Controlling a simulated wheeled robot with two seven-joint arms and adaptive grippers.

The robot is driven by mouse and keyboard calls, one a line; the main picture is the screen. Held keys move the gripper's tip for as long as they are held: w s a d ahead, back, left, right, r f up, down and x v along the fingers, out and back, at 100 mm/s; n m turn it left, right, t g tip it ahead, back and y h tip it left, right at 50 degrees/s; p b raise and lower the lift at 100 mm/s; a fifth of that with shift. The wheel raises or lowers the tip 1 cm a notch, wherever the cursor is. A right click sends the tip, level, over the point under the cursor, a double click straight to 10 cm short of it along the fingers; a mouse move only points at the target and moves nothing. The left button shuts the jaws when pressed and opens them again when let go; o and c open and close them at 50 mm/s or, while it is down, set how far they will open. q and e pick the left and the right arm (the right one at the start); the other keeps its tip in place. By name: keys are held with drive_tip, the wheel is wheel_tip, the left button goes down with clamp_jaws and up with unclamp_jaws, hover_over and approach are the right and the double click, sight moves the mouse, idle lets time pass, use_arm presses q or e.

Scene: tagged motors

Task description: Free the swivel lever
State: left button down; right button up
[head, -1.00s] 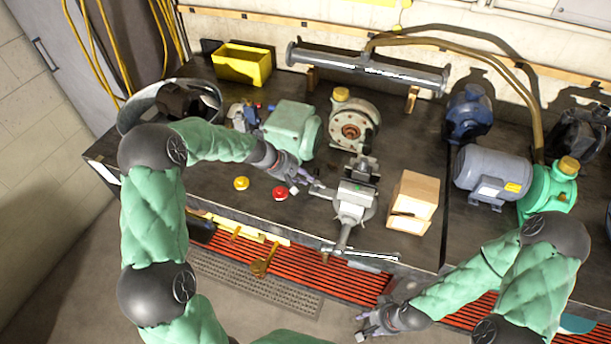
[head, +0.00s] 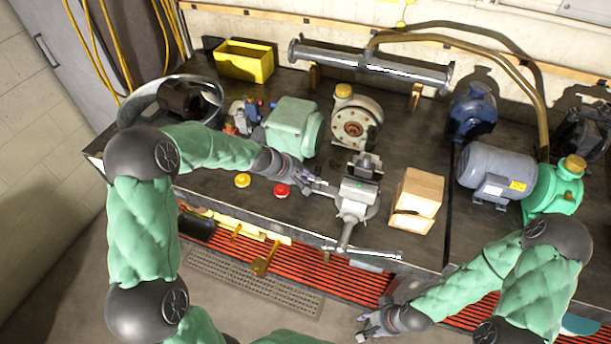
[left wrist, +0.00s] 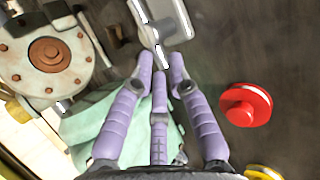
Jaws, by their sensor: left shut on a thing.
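The grey bench vise (head: 356,192) stands near the bench's front edge, its long handle pointing toward the front. A short swivel lever (head: 325,188) sticks out from the vise's left side. My left gripper (head: 314,183) reaches it from the left, low over the bench. In the left wrist view, its purple fingers (left wrist: 158,68) close around the end of the thin metal lever (left wrist: 163,57), with the vise (left wrist: 168,18) just beyond. The fingers partly hide the lever. My right gripper (head: 370,328) hangs in front of the bench, away from the vise; its finger opening is too small to judge.
A red button (head: 281,191) and a yellow button (head: 242,180) sit left of the vise. A green motor (head: 293,127) and a round pump (head: 355,122) stand behind. A grey motor (head: 495,170) is further right.

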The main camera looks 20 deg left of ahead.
use_arm(q)
drive_tip(key=c, duration=1.3)
unclamp_jaws()
drive_tip(key=shift+s+d+f, duration=0.25)
drive_tip(key=shift+s+f, duration=0.15)
drive_tip(key=shift+f, duration=0.05)
drive_tip(key=shift+w+r, duration=0.1)
drive_tip(key=shift+r, duration=0.05)
drive_tip(key=shift+a+r, duration=0.25)
drive_tip(key=shift+r, duration=0.1)
drive_tip(key=v, duration=1.1)
drive_tip(key=shift+a+r, duration=0.1)
